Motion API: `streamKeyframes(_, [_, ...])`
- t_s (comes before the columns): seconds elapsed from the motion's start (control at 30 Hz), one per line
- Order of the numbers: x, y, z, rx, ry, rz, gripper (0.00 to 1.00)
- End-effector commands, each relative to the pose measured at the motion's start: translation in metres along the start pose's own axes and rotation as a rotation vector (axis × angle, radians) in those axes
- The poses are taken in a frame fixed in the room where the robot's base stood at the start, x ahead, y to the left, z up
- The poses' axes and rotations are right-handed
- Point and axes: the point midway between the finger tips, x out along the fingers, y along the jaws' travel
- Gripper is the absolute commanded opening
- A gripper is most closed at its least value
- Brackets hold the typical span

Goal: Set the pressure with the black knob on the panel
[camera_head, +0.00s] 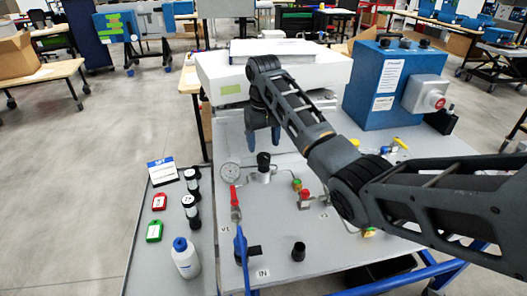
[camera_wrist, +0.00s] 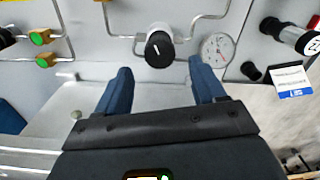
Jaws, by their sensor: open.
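The black knob (camera_wrist: 157,46) shows in the wrist view at top centre, on a silver body, with a white pointer line on its top face. In the head view the knob (camera_head: 263,160) stands on the grey panel (camera_head: 240,140). A round pressure gauge (camera_wrist: 217,48) is beside it; it also shows in the head view (camera_head: 230,172), its reading too small to tell. My gripper (camera_wrist: 158,72) has its two blue fingers apart and empty. The knob lies just beyond the fingertips in the wrist view, not between them. In the head view my gripper (camera_head: 263,138) is just behind the knob.
A red-handled valve (camera_head: 235,197), a blue lever (camera_head: 241,248) and a small black cap (camera_head: 298,251) stand on the panel. A white box (camera_head: 300,72) and blue unit (camera_head: 385,85) are behind.

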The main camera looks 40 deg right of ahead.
Motion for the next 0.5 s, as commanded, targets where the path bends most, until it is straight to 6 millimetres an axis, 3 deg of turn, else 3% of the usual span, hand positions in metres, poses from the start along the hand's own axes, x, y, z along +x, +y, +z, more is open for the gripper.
streamKeyframes(0.2, [-0.026, 0.0, 0.0, 0.0, 0.0, 0.0, 0.69])
streamKeyframes(0.5, [-0.031, 0.0, 0.0, 0.0, -0.001, 0.0, 0.69])
